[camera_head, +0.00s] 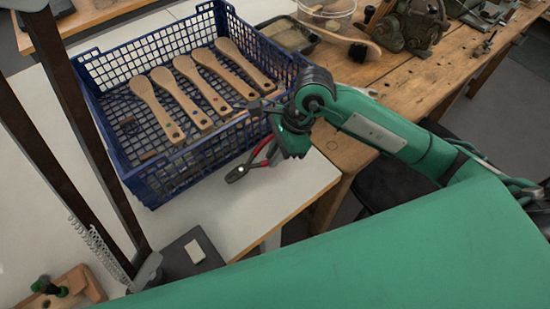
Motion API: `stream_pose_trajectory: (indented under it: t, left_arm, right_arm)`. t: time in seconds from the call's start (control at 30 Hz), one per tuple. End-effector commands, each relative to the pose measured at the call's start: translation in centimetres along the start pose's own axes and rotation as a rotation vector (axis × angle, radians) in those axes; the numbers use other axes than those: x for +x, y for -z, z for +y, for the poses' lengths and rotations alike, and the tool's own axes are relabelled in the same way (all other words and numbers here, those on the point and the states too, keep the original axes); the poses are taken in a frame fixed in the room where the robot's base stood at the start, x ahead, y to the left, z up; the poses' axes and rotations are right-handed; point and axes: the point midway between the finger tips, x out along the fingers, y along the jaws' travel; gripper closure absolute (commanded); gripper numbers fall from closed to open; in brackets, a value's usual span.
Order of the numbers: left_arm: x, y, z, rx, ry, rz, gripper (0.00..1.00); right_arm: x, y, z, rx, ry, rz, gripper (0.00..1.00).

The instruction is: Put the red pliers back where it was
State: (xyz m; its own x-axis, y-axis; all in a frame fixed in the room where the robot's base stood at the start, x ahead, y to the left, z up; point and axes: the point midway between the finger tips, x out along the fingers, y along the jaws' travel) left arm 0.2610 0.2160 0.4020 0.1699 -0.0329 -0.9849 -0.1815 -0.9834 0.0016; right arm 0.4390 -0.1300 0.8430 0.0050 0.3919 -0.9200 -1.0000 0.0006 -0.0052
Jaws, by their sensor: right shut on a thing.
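My right gripper (278,138) is at the near right corner of a blue crate, above the white table's edge. It is shut on the red pliers (262,152). The pliers' dark jaws (236,174) point down and to the left, just outside the crate wall. I cannot tell whether the pliers touch the table. Part of their handles is hidden by the gripper. My left gripper is not in view.
The blue crate (163,190) holds several wooden brush blanks (205,85). A wooden workbench (350,150) at the right carries a metal machine (412,25) and a clear tub (328,12). A dark plate (190,255) lies at the front. The white table (215,220) is bare before the crate.

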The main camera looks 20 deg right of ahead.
Motion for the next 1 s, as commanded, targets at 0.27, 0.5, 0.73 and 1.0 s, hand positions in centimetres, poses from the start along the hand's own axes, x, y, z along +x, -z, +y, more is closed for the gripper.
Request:
stream_pose_trajectory:
  t: [0.27,0.5,0.73,1.0]
  left_arm:
    - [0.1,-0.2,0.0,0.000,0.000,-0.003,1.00]
    - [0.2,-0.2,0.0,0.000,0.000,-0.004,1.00]
    - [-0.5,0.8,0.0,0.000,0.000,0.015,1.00]
    - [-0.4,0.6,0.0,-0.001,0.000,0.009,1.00]
  right_arm:
    - [2.5,1.1,0.0,0.000,0.001,-0.001,1.00]
    - [2.6,1.1,0.0,0.000,0.001,-0.001,1.00]
    - [2.6,1.1,0.0,0.000,0.000,0.000,0.66]
    - [2.5,1.1,0.0,0.001,-0.001,0.000,0.66]
